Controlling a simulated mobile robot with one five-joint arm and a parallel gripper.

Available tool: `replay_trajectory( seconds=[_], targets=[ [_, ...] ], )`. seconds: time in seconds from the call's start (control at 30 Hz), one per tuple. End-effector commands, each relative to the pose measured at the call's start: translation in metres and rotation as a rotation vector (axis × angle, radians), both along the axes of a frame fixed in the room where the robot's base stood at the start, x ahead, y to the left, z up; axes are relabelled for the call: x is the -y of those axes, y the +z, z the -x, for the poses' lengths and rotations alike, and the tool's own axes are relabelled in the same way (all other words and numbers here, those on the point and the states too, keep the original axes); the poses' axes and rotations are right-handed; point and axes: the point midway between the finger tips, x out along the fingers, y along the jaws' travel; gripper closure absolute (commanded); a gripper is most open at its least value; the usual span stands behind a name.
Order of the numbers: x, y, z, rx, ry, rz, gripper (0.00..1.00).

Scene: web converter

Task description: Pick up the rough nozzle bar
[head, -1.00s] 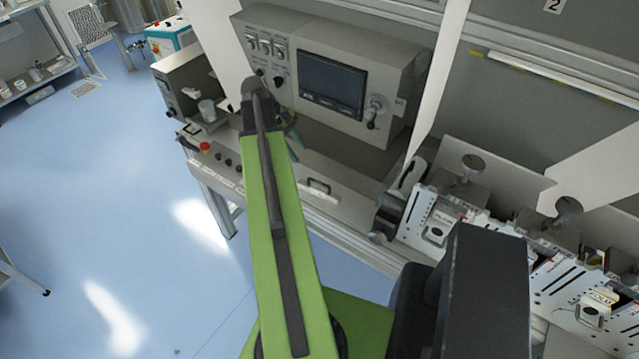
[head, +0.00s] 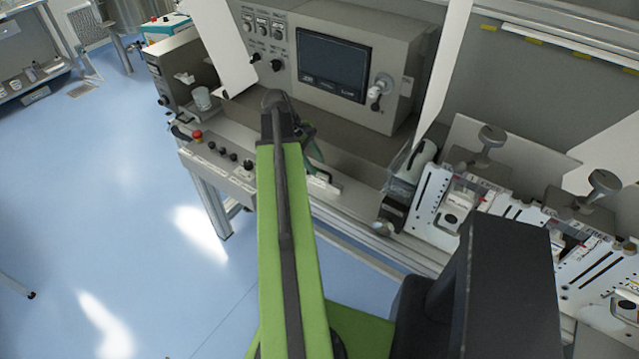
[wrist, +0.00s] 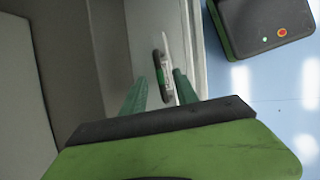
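A small bar, seemingly the rough nozzle bar (wrist: 163,78), lies on a pale ledge. The fingers look to be above the bar; no contact shows. In the head view my gripper (head: 312,150) is over the front of the bench, partly behind my arm. The bar (head: 324,185) shows there only in part, just below the fingers.
A grey control box with a screen (head: 333,68) stands behind my gripper. A panel with a red button (head: 197,135) and black knobs is to the left, near a clear cup (head: 201,97). White slotted plates (head: 436,205) with knobs stand to the right. The blue floor is open at left.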

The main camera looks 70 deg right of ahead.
Motion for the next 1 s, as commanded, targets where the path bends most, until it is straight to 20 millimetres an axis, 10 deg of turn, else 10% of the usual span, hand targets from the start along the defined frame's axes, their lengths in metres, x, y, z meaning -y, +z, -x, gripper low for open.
replay_trajectory(
  seconds=[0.2, 0.47, 0.73, 1.0],
  targets=[
    [0.003, -0.040, 0.019, -0.001, -0.001, -0.001, 0.64],
    [0.004, -0.038, 0.021, 0.000, -0.001, 0.000, 0.64],
    [0.005, -0.038, 0.021, 0.000, -0.001, 0.000, 1.00],
    [0.005, -0.038, 0.021, 0.000, -0.001, 0.000, 1.00]
  ],
)
